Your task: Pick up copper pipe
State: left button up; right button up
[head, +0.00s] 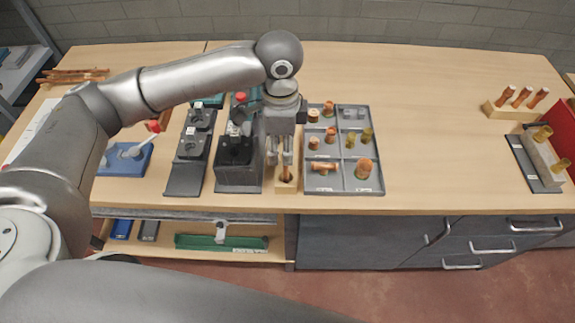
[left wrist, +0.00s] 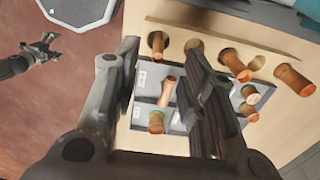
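A copper pipe (head: 286,174) stands upright in a small wooden block (head: 288,188) near the table's front edge. My left gripper (head: 279,160) points down just above this block. Its fingers are apart, and in the left wrist view the left gripper (left wrist: 161,45) has a copper pipe (left wrist: 157,45) showing in the gap between its fingertips. I cannot tell whether the fingers touch it. More copper pieces (left wrist: 235,65) show beyond the right finger. My right gripper (left wrist: 40,52) shows over the floor, its fingers apart and empty.
A grey compartment tray (head: 343,189) with copper and brass fittings lies right of the block. A black fixture (head: 235,172) stands close on the left. A wooden rack (head: 513,106) with several copper pipes is at far right. The table's right middle is clear.

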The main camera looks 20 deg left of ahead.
aim_at(286, 169)
pick_arm(q)
jog(key=f, duration=0.2)
jog(key=f+p, duration=0.1)
jog(key=f, duration=0.1)
jog(key=shift+d+f, duration=0.2)
jog(key=shift+f, duration=0.2)
jog(key=f, duration=0.2)
jog(key=f+p, duration=0.1)
jog(key=shift+d+f, duration=0.3)
jog(key=shift+w+f, duration=0.1)
jog(key=shift+f, duration=0.25)
jog(key=shift+c, duration=0.5)
grip_shut()
